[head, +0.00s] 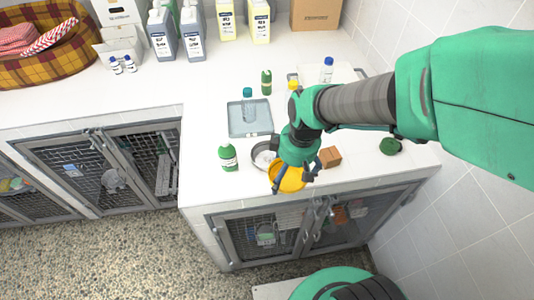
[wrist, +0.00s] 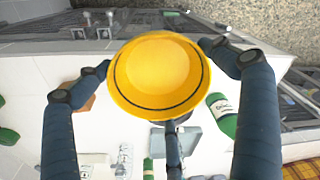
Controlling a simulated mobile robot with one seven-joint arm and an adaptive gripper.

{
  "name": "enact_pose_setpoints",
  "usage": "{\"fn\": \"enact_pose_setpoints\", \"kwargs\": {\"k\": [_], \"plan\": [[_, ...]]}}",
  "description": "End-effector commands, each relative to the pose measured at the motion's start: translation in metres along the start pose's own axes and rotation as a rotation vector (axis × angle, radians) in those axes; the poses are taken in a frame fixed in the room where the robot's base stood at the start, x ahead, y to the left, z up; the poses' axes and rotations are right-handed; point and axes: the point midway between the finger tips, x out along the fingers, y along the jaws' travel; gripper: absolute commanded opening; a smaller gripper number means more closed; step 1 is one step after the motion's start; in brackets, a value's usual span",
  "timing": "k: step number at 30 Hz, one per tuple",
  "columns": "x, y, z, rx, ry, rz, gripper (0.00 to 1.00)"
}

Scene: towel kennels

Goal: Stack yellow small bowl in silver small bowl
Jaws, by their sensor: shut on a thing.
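The yellow small bowl (head: 288,181) is held in my gripper (head: 291,177) at the front edge of the white counter. In the wrist view the yellow bowl (wrist: 158,75) fills the space between the fingers of my gripper (wrist: 158,60), with its round opening toward the camera and nothing visible inside. The silver small bowl (head: 258,158) stands on the counter just left of and behind the yellow bowl, partly hidden by my gripper. The two bowls look apart in height, but I cannot tell the exact gap. The silver bowl is mostly hidden in the wrist view.
A brown block (head: 330,157) lies to the right. Behind are a grey tray (head: 236,128) with a blue-capped bottle (head: 248,103) and another green bottle (head: 266,82). The left counter is mostly clear.

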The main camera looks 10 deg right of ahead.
Motion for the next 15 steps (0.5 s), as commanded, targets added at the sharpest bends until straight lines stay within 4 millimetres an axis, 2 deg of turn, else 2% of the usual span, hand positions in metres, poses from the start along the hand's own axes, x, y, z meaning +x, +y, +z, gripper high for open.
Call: {"fn": "enact_pose_setpoints", "kwargs": {"k": [6,15], "plan": [[0.002,-0.015,0.004,-0.018,0.001,-0.001,0.67],[0.002,-0.016,0.005,-0.019,0.001,-0.001,0.67]]}}
